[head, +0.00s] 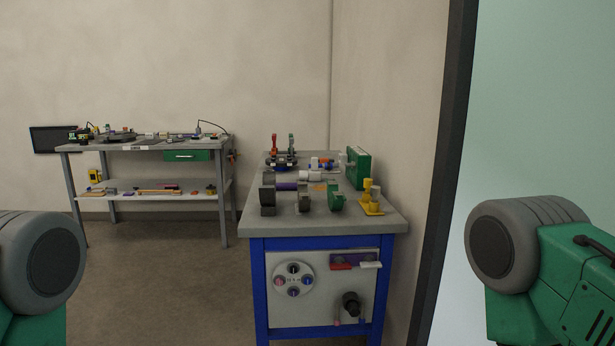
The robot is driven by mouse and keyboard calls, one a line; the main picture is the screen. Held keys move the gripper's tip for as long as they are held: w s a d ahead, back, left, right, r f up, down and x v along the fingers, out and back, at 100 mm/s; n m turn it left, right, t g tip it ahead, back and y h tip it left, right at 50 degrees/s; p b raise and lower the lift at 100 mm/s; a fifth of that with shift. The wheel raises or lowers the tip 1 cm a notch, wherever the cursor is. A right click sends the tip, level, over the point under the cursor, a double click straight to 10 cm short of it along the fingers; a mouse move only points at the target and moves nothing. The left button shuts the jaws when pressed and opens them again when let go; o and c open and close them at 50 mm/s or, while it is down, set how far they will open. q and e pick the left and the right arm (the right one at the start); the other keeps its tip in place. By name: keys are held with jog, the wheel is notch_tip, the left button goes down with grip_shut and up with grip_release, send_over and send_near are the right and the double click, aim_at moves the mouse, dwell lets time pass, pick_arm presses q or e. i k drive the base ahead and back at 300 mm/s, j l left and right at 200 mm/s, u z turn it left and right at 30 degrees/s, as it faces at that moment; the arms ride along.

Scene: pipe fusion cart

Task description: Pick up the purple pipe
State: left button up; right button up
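A short purple pipe (286,186) lies on its side on the grey top of the blue-framed cart (325,226). It sits between a dark grey upright block (267,194) and a grey-brown holder (303,199). I cannot tell whether it touches either one. The cart stands some distance ahead of me, right of centre. Neither of my grippers shows in the head view. Only upper parts of my arms show at the lower left and right edges, well apart from the cart.
A green clamp (337,199), yellow fitting (371,198) and green box (358,168) share the cart top. A cluttered workbench (148,146) stands at the back left. A wall and dark door frame (447,170) border the cart's right. Floor ahead-left is clear.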

aim_at(283, 186)
jog(key=i+j+u, duration=0.4)
jog(key=i, duration=0.25)
jog(key=i+j+u, duration=0.45)
jog(key=i, duration=0.25)
jog(key=i+l+u, duration=0.1)
jog(key=i+u, duration=0.3)
jog(key=i, duration=0.3)
jog(key=i+j+z, duration=0.1)
jog(key=i+z, duration=0.25)
jog(key=i+j+z, duration=0.2)
jog(key=i+z, duration=0.35)
jog(key=z, duration=0.3)
jog(key=i+j+z, duration=0.15)
jog(key=z, duration=0.25)
jog(key=i+j+z, duration=0.15)
jog(key=z, duration=0.3)
jog(key=i+j+z, duration=0.1)
jog(key=j+z, duration=0.15)
jog(key=z, duration=0.2)
jog(key=j+z, duration=0.2)
jog(key=z, duration=0.25)
